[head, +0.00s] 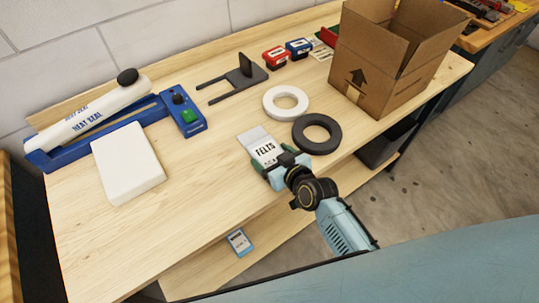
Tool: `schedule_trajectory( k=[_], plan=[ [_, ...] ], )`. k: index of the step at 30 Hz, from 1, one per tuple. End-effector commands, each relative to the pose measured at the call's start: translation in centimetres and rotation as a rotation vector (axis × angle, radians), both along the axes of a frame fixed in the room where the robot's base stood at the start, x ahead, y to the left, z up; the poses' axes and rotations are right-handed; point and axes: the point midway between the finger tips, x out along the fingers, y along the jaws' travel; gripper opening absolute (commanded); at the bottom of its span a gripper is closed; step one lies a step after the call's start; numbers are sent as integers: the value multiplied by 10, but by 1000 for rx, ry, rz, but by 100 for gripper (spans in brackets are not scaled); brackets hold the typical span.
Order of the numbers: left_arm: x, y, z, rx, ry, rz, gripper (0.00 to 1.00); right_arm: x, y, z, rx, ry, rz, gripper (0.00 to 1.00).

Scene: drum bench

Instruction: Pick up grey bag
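The grey bag (263,146) with a white label reading "FELTS" is at the front edge of the wooden bench. My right gripper (272,160) is at the near end of the bag, with its fingers apart on either side of it. The fingers overlap the bag's lower part, and I cannot tell whether they press on it. I also cannot tell whether the bag rests on the bench or is lifted. My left gripper is not in view.
A black ring (317,134) and a white ring (285,103) lie just beyond the bag. An open cardboard box (380,75) stands at the right. A blue sealer (182,112) and white block (128,163) are left. A blue packet (239,242) lies on the lower shelf.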

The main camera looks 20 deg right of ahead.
Motion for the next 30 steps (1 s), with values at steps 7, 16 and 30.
schedule_trajectory(
  k=[7, 16, 30],
  plan=[
    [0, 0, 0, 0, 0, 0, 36, 0, 0, 0, 0, -1, 0, 56],
    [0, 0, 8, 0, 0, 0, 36, 0, 0, 32, 1, -5, -2, 56],
    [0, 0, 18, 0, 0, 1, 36, 0, 0, 100, 0, -2, 0, 56]
  ],
)
